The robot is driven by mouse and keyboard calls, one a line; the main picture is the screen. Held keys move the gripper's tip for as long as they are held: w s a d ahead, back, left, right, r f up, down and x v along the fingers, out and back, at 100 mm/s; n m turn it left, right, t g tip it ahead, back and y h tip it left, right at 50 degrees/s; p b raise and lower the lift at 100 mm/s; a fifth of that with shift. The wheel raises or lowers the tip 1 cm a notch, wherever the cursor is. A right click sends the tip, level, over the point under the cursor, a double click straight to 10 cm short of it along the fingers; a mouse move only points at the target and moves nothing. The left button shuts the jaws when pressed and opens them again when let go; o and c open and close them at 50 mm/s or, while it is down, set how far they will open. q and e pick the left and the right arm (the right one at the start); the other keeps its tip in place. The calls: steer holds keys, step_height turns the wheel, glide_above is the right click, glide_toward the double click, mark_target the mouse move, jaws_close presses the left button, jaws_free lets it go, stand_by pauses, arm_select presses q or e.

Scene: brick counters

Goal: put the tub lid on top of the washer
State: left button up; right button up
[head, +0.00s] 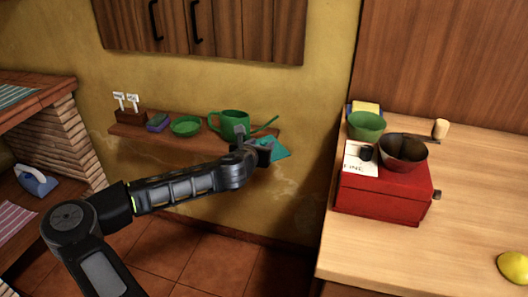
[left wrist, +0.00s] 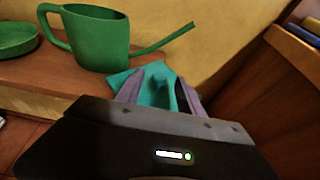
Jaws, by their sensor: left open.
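My left gripper (head: 260,144) is at the right end of a wall shelf, with its jaws open. A thin teal piece (head: 279,150) is beside its fingertips in the head view. In the left wrist view the teal piece (left wrist: 157,82) shows between and behind the two fingers; it looks folded, and I cannot tell if they touch it. I cannot tell whether it is the tub lid. A shallow round green dish (head: 186,126), also at the left edge of the left wrist view (left wrist: 16,40), stands on the shelf. I cannot make out a washer. My right gripper is not in view.
The wooden shelf (head: 205,144) also holds a green watering can (head: 229,125), close behind my gripper, and a planter with labels (head: 131,116). The counter at right bears a red box (head: 382,195), bowls and a lemon (head: 513,267); its front middle is clear.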

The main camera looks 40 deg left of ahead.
mark_target(264, 143)
arm_select(q)
steer(key=x, duration=0.3)
steer(key=shift+w+a+f, duration=0.1)
steer(key=shift+w+f, duration=0.1)
steer(key=shift+w, duration=0.05)
steer(key=shift+c, duration=0.3)
jaws_close()
stand_by(0.3)
